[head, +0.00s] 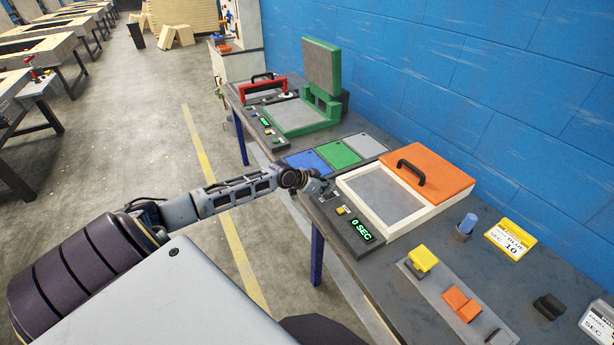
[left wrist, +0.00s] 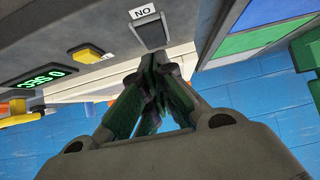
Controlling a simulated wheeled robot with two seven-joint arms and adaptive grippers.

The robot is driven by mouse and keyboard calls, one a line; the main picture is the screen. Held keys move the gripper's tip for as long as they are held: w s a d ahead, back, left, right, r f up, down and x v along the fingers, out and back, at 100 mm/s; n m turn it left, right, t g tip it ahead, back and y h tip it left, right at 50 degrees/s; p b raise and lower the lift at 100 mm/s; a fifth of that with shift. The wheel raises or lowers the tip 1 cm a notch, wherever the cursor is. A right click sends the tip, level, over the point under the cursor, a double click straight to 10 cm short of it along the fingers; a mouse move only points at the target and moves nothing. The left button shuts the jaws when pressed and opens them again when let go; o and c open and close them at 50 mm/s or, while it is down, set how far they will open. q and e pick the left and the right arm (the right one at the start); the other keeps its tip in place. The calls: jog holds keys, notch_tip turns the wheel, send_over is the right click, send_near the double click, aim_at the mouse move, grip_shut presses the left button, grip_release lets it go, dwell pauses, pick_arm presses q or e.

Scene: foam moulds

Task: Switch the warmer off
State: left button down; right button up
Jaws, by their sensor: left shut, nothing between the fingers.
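The warmer (head: 342,186) is a cream frame around a grey plate, with an orange lid (head: 432,170) opened back and a black handle. Its dark front panel has a green display (head: 362,230) reading 0 SEC, a yellow button (head: 341,210) and a dark switch (left wrist: 151,34) beside a label that reads ON upside down in the left wrist view. My left gripper (head: 325,187) is at the switch end of the panel. Its fingers (left wrist: 155,62) are shut and empty, with tips close to the switch. I cannot tell whether they touch it.
Blue (head: 306,161), green (head: 338,153) and grey (head: 366,145) sheets lie beyond the warmer. A green press (head: 322,70) stands further back. A tray (head: 432,282) with yellow and orange blocks, a blue cylinder (head: 468,223) and a yellow card (head: 511,238) are nearer right.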

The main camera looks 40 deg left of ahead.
pick_arm(q)
jog(key=shift+s+r+p, duration=0.1)
jog(key=shift+r+p, duration=0.7)
jog(key=shift+r, duration=0.2)
jog(key=shift+s+a+r, duration=0.3)
jog(key=shift+s+a, duration=0.05)
jog(key=shift+s, duration=0.15)
jog(key=v, duration=0.8)
jog(key=shift+s+r, duration=0.2)
jog(key=shift+s, duration=0.05)
dwell(0.4)
